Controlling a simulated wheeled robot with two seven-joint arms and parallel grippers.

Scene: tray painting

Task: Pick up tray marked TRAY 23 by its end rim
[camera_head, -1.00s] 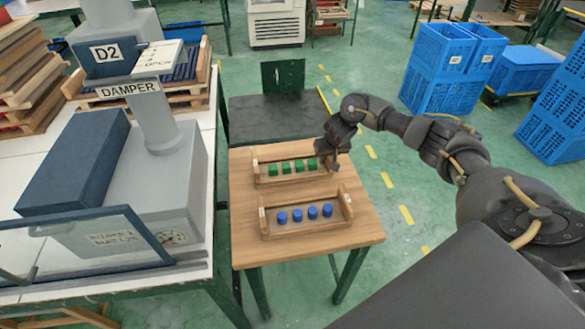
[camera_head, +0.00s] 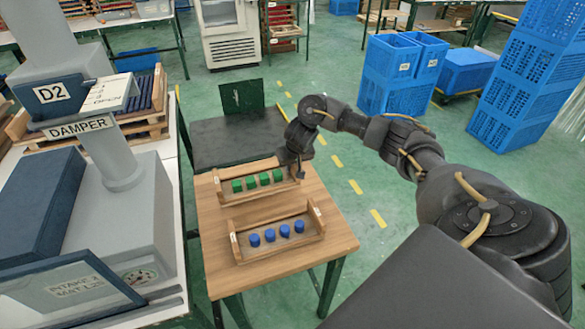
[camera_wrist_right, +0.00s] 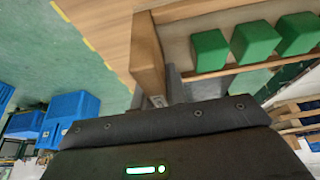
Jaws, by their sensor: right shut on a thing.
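A narrow wooden tray (camera_head: 222,192) holding a row of green blocks lies toward the back of the small wooden table. My right gripper (camera_head: 296,171) is shut on its right end rim. The right wrist view shows the end wall of this tray (camera_wrist_right: 147,60) at the jaws, with green blocks beside it. I cannot tell whether the tray is clear of the table. A second wooden tray (camera_head: 236,248) with several blue cylinders sits nearer on the same table. Its end labels are too small to read. My left gripper is out of view.
The wooden table (camera_head: 335,240) has bare top around the trays. A grey machine labelled DAMPER (camera_head: 118,165) stands on a white bench at the left. Blue crates (camera_head: 395,75) stand at the back right.

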